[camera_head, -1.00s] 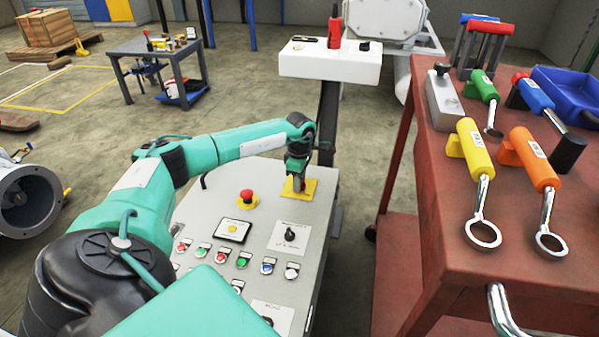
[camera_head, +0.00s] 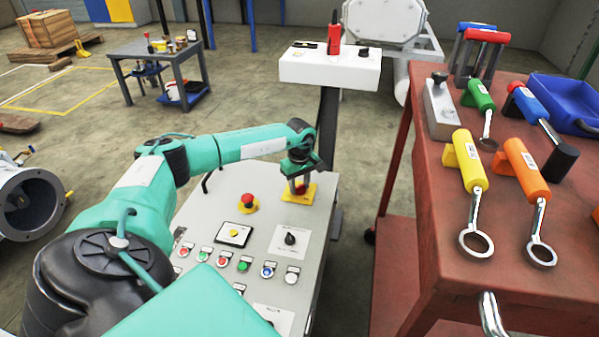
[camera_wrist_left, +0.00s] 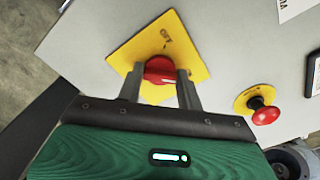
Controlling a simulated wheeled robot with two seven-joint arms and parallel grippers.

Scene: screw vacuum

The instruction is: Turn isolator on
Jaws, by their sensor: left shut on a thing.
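The isolator is a red knob (camera_wrist_left: 159,70) on a square yellow plate (camera_wrist_left: 188,46), seen close in the left wrist view. In the head view the yellow plate (camera_head: 311,192) lies at the far right of the grey control panel (camera_head: 262,188). My left gripper (camera_wrist_left: 162,82) is shut on the red knob, one finger on each side. In the head view my left gripper (camera_head: 300,186) points down over the plate and hides part of the knob. Lettering shows on the plate in the wrist view, reading something like "OFF". My right gripper does not show.
A red emergency button (camera_head: 247,200) on a yellow base sits left of the isolator. A black selector knob (camera_head: 290,239) and several coloured buttons are nearer. A red table (camera_head: 560,210) with tools stands right. A white box (camera_head: 330,68) on a post stands behind.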

